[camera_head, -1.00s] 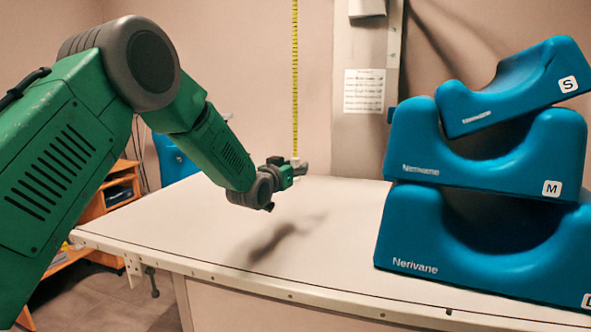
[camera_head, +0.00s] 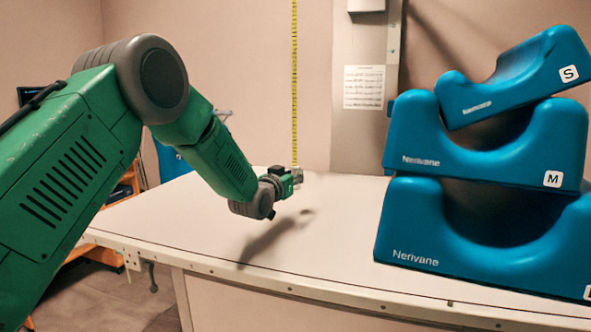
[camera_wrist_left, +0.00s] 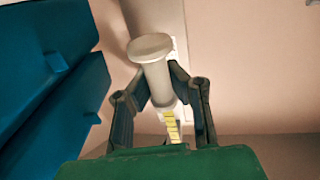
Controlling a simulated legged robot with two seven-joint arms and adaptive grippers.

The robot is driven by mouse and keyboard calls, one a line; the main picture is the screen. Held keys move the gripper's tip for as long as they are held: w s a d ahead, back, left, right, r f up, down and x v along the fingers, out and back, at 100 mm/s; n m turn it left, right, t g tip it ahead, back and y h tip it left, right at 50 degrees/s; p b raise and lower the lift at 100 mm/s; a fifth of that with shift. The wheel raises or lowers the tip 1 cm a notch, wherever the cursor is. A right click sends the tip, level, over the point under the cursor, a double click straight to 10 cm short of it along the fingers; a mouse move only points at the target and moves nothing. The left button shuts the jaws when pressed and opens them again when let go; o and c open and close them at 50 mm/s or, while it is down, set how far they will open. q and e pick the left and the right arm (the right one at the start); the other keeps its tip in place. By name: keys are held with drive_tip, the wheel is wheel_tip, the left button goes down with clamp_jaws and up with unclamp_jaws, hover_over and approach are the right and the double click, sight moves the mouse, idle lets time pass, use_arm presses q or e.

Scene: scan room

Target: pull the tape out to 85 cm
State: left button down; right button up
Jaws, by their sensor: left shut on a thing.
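The yellow tape (camera_head: 294,80) hangs as a straight upright strip in the head view, coming from above the picture's top edge. Its lower end meets my left gripper (camera_head: 297,177) above the table's far part. In the left wrist view, my left gripper (camera_wrist_left: 161,97) is shut on the tape's pale grey handle (camera_wrist_left: 154,68), a short cylinder with a round, wider cap. A short piece of yellow tape (camera_wrist_left: 172,126) shows below the handle between the fingers. The tape's case and any reading are not in view; the markings are too small to read. My right gripper is not in view.
A white table (camera_head: 330,225) lies below my left gripper, mostly bare. Blue cradles marked S (camera_head: 520,85), M (camera_head: 490,150) and a larger one (camera_head: 470,235) are stacked at its right. A grey wall panel (camera_head: 357,140) with a notice (camera_head: 364,87) stands behind.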

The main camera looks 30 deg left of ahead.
use_arm(q)
drive_tip(key=shift+f, duration=0.45)
drive_tip(key=c, duration=1.4)
unclamp_jaws()
drive_tip(key=shift+r, duration=0.1)
drive_tip(key=shift+c, duration=0.2)
drive_tip(key=s, duration=1.2)
drive_tip(key=shift+d, duration=0.35)
